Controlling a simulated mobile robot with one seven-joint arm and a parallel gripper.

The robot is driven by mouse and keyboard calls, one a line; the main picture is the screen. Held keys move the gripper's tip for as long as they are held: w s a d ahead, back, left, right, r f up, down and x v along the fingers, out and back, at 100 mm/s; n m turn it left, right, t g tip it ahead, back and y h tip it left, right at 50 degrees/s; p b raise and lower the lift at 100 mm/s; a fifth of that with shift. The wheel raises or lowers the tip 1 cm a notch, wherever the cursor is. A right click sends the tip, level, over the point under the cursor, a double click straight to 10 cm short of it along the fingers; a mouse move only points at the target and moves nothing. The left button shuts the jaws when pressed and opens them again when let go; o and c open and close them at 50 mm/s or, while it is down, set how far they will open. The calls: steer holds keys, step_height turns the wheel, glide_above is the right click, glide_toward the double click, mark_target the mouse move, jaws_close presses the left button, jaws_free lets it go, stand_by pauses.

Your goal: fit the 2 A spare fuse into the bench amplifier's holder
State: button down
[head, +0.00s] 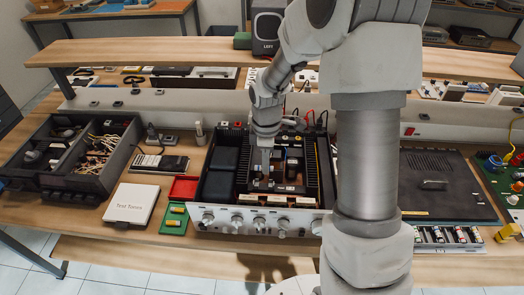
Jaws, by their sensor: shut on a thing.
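The bench amplifier (259,220) stands open on the bench, its silver front with several knobs facing me. Its inside shows dark blocks and a row of pale labels behind the front panel. My gripper (264,169) points down into the middle of the open amplifier. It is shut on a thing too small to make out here. The fuse holder cannot be told apart, as my gripper and the dark parts hide it. I cannot read any fuse rating.
A white box marked "Test Tones" (131,204) and a dark divided bin (84,150) lie to the left. A dark flat unit (440,188) and a case of small coloured parts (448,237) lie to the right. A shelf (160,51) runs above the bench's back.

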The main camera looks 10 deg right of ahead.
steer(key=shift+w, duration=0.3)
steer(key=shift+f+b, duration=2.3)
steer(key=shift+f, duration=0.7)
steer(key=shift+s+f+b, duration=0.1)
steer(key=shift+f+b, duration=0.4)
steer(key=shift+f, duration=0.3)
steer(key=c, duration=0.8)
jaws_free()
steer(key=shift+o, duration=0.2)
step_height(320, 180, up, 18)
steer(key=p, duration=0.1)
steer(key=shift+f, duration=0.25)
